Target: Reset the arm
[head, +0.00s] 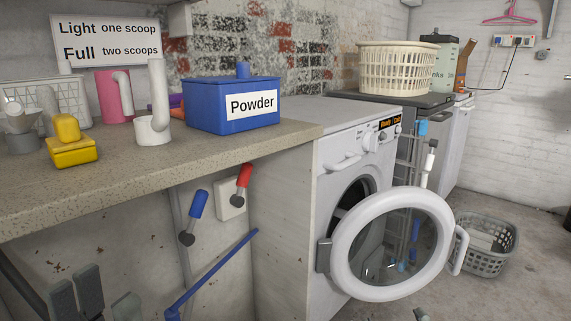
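My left gripper (97,301) shows at the bottom left, below the worktop and in front of the wall. Its dark grey finger parts stand apart with a gap between them, and nothing is seen in the gap. Its lower part is cut off by the frame edge. A small grey tip at the bottom edge, below the washer door, may be part of my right gripper (421,315); too little shows to tell its state.
The speckled worktop (200,152) holds a blue Powder box (207,105), a yellow lidded box (72,150) and scoops. The washer's round door (345,245) stands open into the room. A grey basket (487,262) sits on the floor at right. Red and blue valve levers (194,206) are on the wall.

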